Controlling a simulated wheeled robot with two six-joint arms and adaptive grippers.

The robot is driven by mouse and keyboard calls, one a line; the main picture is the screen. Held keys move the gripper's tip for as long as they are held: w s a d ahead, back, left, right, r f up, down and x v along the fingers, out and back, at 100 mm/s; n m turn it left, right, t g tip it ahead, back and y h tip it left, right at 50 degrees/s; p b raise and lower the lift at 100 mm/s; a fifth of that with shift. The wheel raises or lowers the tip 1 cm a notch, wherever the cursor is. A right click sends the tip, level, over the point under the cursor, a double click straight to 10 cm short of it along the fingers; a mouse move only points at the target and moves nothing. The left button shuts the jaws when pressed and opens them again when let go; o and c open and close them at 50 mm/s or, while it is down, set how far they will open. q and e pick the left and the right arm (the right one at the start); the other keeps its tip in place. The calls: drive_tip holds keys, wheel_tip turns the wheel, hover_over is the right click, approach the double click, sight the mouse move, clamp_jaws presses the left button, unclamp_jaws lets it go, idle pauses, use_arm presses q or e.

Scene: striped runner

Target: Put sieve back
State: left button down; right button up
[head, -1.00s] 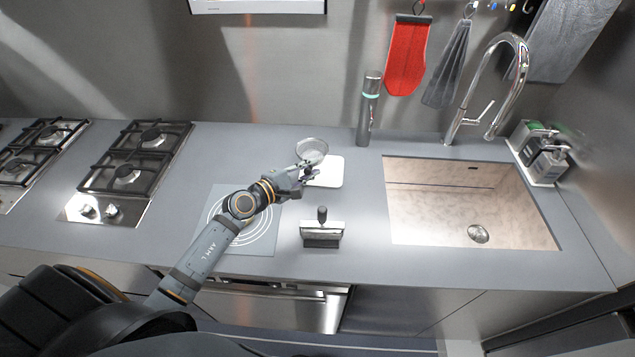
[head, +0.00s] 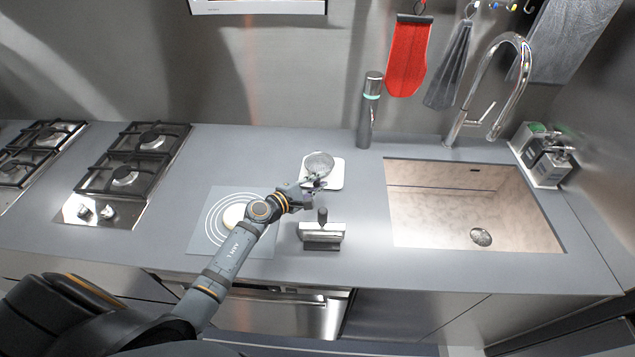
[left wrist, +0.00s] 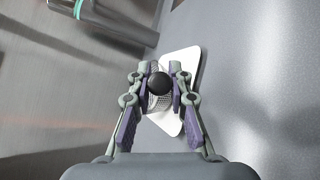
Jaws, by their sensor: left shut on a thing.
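The sieve (head: 318,163) is a small round wire-mesh bowl in the head view, over the white board (head: 338,172). My left gripper (head: 314,186) is shut on the sieve's handle at the near side of the mesh. In the left wrist view the black round handle end (left wrist: 160,84) sits between the fingers (left wrist: 159,95). I cannot tell whether the sieve touches the board. My right gripper is not in view.
A metal scraper (head: 322,236) with a dark knob stands just in front of the board. Pale dough (head: 233,214) lies on the ringed mat (head: 205,235) at left. A grey cylinder (head: 369,110) stands behind right, and the sink (head: 450,205) opens to the right.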

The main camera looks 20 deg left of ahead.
use_arm(q)
drive_tip(key=shift+f, duration=0.2)
drive_tip(key=c, duration=1.3)
unclamp_jaws()
drive_tip(key=shift+o, duration=0.2)
drive_tip(key=shift+r, duration=0.1)
drive_tip(key=shift+r, duration=0.1)
drive_tip(key=b+v, duration=0.3)
drive_tip(key=v, duration=0.8)
drive_tip(key=shift+a, duration=0.1)
drive_tip(key=shift+s+a+b, duration=0.1)
drive_tip(key=shift+s+b, duration=0.2)
drive_tip(key=shift+s, duration=0.05)
drive_tip(key=shift+r, duration=0.1)
drive_tip(key=shift+s+r, duration=0.1)
